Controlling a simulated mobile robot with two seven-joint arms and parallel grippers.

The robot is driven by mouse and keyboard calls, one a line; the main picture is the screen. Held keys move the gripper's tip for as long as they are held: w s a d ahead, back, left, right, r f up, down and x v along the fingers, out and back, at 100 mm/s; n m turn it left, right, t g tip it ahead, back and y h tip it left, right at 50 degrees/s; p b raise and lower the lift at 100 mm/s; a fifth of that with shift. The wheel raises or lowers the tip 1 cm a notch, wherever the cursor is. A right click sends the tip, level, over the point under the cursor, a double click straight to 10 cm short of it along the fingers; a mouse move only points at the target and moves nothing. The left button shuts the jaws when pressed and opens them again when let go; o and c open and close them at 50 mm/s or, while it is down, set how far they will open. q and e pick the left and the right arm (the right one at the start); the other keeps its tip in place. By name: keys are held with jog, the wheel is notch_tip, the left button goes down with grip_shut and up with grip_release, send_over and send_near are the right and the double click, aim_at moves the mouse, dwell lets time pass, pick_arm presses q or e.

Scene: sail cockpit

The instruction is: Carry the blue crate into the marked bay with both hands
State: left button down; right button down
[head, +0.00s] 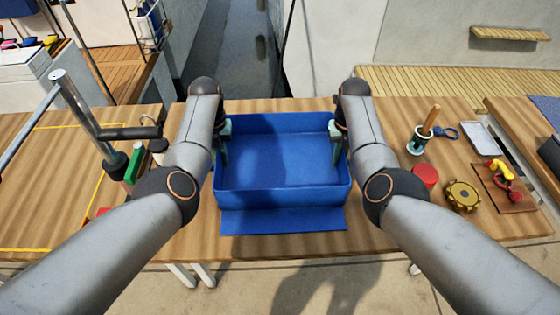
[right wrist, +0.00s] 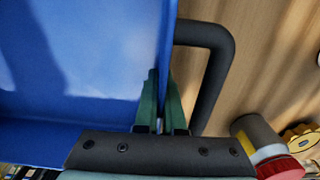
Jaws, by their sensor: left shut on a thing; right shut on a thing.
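The blue crate (head: 285,122) is in the middle of the head view, open-topped, with its empty inside showing. My left gripper (head: 222,142) is at its left side wall and my right gripper (head: 338,142) at its right side wall. Both are shut on the crate. In the right wrist view, my right gripper's green fingers (right wrist: 162,105) are at the edge of the crate wall (right wrist: 90,60), beside a black loop handle (right wrist: 222,60). The marked bay (head: 65,126), outlined in yellow on the wooden table, is at the left. I cannot tell whether the crate touches the table.
A metal post (head: 85,110) with a black arm, a green item (head: 133,163) and a dark jar stand between bay and crate. On the right are a red can (head: 425,177), a yellow toothed wheel (head: 463,195), a wood-handled tool (head: 430,122) and a tray (head: 480,138). A blue flat piece (head: 283,220) shows before the crate.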

pick_arm(q)
jog(key=shift+r, duration=0.2)
pick_arm(e)
jog(key=shift+r, duration=0.2)
